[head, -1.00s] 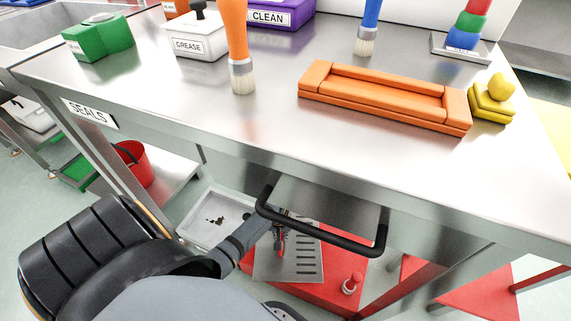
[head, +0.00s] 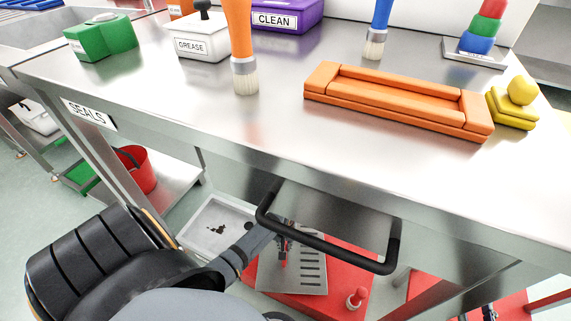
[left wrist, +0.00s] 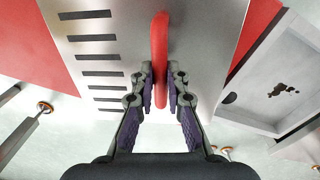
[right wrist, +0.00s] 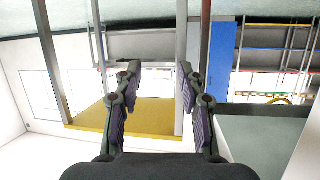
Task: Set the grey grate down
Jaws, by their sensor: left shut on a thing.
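The grey grate (head: 300,272) is a slotted metal plate with a red handle; it shows low under the bench in the head view. In the left wrist view its slotted face (left wrist: 95,45) lies left of the red handle (left wrist: 160,40). My left gripper (left wrist: 160,80) is shut on that handle. In the head view the left gripper (head: 284,243) is partly hidden behind the black bar. The grate overlaps a red surface (head: 330,300); I cannot tell whether they touch. My right gripper (right wrist: 158,72) is open and empty, away from the grate.
A grey tray (head: 190,238) with dark bits lies left of the grate. A black bar handle (head: 325,250) juts from the bench front above it. A red knob (head: 356,298) stands on the red surface. The steel bench (head: 200,125) holds an orange tray (head: 400,118).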

